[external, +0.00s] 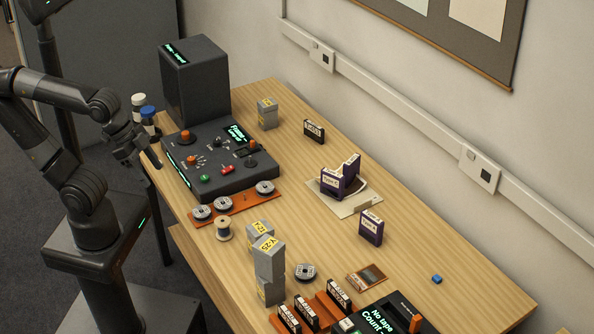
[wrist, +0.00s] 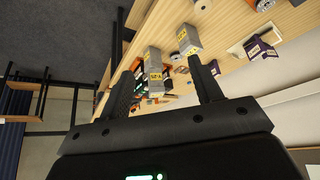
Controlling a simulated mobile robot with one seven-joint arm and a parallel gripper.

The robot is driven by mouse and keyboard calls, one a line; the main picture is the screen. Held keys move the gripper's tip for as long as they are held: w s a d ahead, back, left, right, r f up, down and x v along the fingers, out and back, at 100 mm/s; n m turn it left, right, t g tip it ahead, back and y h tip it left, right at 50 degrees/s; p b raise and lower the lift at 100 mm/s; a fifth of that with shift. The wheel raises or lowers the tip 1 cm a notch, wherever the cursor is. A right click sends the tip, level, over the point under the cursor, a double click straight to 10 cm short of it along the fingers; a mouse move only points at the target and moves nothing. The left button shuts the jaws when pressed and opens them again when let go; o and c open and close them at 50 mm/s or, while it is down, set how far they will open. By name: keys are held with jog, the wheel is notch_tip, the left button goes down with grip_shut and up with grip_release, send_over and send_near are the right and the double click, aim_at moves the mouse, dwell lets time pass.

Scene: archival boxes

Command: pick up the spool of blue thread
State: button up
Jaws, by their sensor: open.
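A spool of blue thread (external: 224,230) with pale wooden ends stands upright on the table near its left edge, in front of the row of reels. My gripper (external: 136,154) is open and empty beyond the table's left edge, beside the dark console, well apart from the spool. In the wrist view, my gripper's two fingers (wrist: 164,76) are spread with nothing held between them. A small pale round thing at the top of that view may be the spool, but I cannot tell.
Stacked grey boxes (external: 269,262) stand close right of the spool. An orange strip with grey reels (external: 265,187) lies behind it, below the dark console (external: 215,160). Purple cartridges (external: 371,228) stand farther right.

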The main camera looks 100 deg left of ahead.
jog(key=shift+w, duration=0.1)
jog(key=m+g, duration=0.5)
jog(key=g, duration=0.1)
send_near(222, 221)
jog(key=shift+a+f, duration=0.2)
jog(key=shift+a, duration=0.05)
jog(key=shift+w+a+f, duration=0.1)
jog(key=shift+f, duration=0.25)
notch_tip(222, 221, down, 5)
jog(key=shift+f, duration=0.1)
jog(key=f, duration=0.4)
jog(key=shift+s+d, duration=0.2)
jog(key=shift+d, duration=0.1)
jog(key=shift+f, duration=0.65)
